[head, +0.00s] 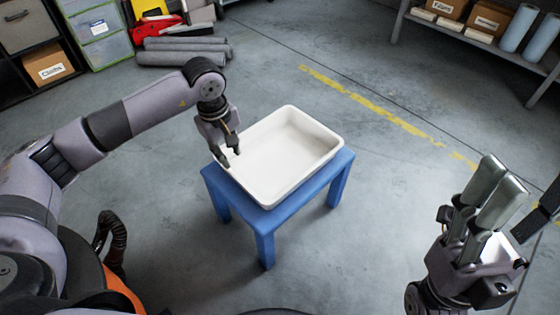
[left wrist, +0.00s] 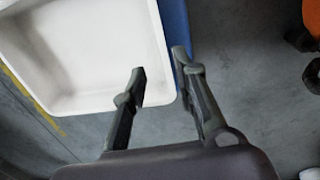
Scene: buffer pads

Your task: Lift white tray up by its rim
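The white tray (head: 283,162) is a rectangular, empty tray lying flat on a small blue table (head: 265,220). It also shows in the left wrist view (left wrist: 85,50). My left gripper (head: 231,157) is at the tray's left side, pointing down. Its fingers are apart, with the tray's rim between them: one finger is over the inside of the tray, the other outside over the blue table edge (left wrist: 175,22). I cannot tell whether either finger touches the rim. My right gripper (head: 496,190) is raised at the right, well away from the tray, its fingers close together and empty.
Grey rolls (head: 183,51) lie on the floor at the back left, near a shelf with green bins (head: 98,28). A metal shelf (head: 480,40) with boxes and blue rolls stands at the back right. The floor around the blue table is clear.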

